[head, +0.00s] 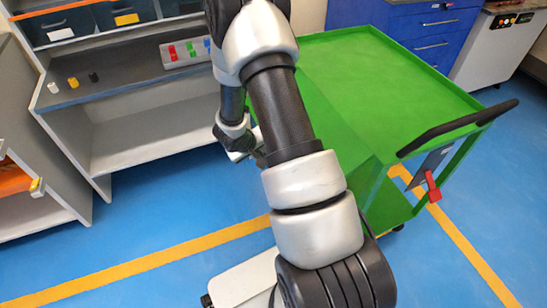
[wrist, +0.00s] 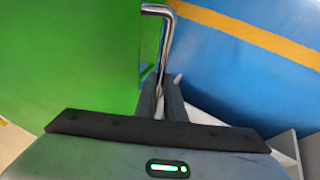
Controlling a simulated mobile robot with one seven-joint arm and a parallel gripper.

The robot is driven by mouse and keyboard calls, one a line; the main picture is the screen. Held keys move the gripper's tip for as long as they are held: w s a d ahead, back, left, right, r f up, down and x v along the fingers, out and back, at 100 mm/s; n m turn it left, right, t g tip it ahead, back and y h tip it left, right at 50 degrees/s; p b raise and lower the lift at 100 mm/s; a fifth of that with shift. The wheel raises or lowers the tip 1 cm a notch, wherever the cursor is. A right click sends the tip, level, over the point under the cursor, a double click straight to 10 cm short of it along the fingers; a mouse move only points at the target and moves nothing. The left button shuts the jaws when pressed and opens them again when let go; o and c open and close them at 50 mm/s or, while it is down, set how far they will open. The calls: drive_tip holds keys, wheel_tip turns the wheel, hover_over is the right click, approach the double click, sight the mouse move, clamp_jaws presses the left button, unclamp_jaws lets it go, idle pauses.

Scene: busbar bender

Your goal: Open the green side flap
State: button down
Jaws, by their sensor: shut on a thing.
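The green cart (head: 385,75) stands right of my arm in the head view. Its side flap (head: 335,135) is a plain green panel on the cart's left side, partly hidden behind my arm; its exact angle is hard to tell. In the wrist view the green panel (wrist: 70,60) fills the left. A bent shiny metal handle (wrist: 160,12) runs along the panel's edge and down between my fingers. My gripper (wrist: 160,92) is shut on this handle. In the head view my gripper (head: 243,150) is small and partly hidden beside the flap.
A grey shelf unit (head: 130,90) with small coloured parts stands at the left. A blue cabinet (head: 425,35) stands behind the cart. The cart has a black push handle (head: 460,128) and a red piece (head: 432,187) at the right. Blue floor is open in front.

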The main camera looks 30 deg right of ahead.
drive_tip(key=a+r+y+p, duration=0.2)
drive_tip(key=r+y+p, duration=0.1)
drive_tip(key=r+p, duration=0.5)
drive_tip(key=a+r+m+y+p, duration=0.1)
drive_tip(key=r+y+p, duration=0.3)
drive_tip(key=r+p, duration=0.4)
drive_tip(key=shift+a+r+m+t+p, duration=0.3)
drive_tip(key=shift+a+p, duration=0.15)
drive_tip(key=shift+p, duration=0.6)
drive_tip(key=shift+w, duration=0.15)
drive_tip(key=c, duration=2.1)
unclamp_jaws()
drive_tip(key=shift+r, duration=0.1)
drive_tip(key=shift+r, duration=0.1)
